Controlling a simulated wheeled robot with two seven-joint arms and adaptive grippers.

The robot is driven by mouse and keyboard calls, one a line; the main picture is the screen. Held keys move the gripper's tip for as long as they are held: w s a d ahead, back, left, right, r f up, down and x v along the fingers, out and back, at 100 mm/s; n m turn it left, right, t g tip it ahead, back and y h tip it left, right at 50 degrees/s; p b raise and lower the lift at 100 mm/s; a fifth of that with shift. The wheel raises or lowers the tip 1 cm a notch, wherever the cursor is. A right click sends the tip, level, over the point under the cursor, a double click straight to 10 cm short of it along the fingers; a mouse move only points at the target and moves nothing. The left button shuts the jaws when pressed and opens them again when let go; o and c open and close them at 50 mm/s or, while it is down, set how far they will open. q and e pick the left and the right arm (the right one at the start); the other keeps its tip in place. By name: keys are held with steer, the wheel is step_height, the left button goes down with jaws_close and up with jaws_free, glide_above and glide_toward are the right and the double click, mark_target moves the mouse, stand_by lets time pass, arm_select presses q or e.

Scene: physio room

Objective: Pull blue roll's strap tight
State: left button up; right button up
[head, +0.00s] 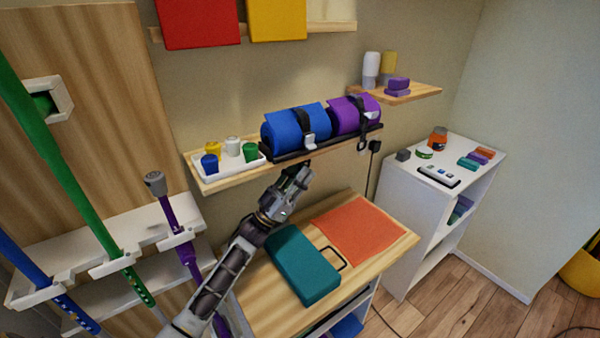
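The blue roll (283,127) lies on a black rack on the wall shelf, with a dark strap (300,119) around it. A pale buckle or strap end (310,142) hangs at its front right. My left gripper (298,173) is just below the shelf's front edge, under the blue roll and below the buckle. It looks apart from the strap, and nothing is clearly held. Its fingers are small and dark, so I cannot tell whether they are open or shut. A purple roll (343,116) with its own dark strap (362,132) lies to the right. My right gripper is not in view.
A white tray (210,179) with several small coloured cups stands left on the shelf. Below, a wooden tabletop (262,318) holds a teal case (301,268) and an orange mat (358,233). A white cabinet (408,190) stands right.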

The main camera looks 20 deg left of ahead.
arm_select(q)
jaws_close()
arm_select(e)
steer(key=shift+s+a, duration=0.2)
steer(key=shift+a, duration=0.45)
